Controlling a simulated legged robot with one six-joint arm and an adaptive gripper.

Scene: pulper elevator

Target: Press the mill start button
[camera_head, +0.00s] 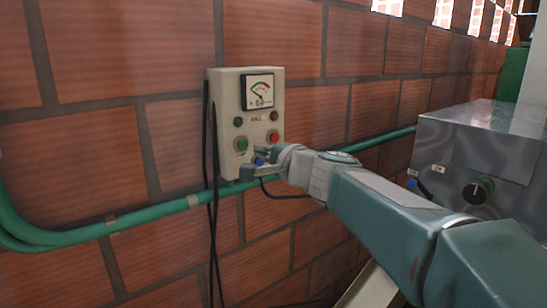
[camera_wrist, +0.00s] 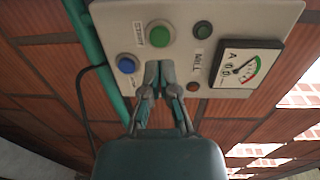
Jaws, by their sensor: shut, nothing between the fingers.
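The cream control box (camera_head: 223,85) is on the brick wall, marked MILL. Its round green button (camera_head: 241,143) also shows in the wrist view (camera_wrist: 159,33) beside a START label (camera_wrist: 139,35). A red button (camera_head: 273,136) sits to its right in the head view; in the wrist view I cannot make it out near my fingers. A blue button (camera_head: 260,161) is low on the box and clear in the wrist view (camera_wrist: 126,63). My gripper (camera_head: 254,164) is shut and empty. In the wrist view its fingertips (camera_wrist: 160,64) lie just below the green button; contact cannot be told.
The box also bears a dial gauge (camera_head: 259,91) and small green (camera_wrist: 202,29) and red (camera_wrist: 192,86) lamps. Black cables (camera_head: 212,205) hang beside it. A green pipe (camera_head: 150,215) runs along the wall under the box. A metal cabinet (camera_head: 470,150) stands at right.

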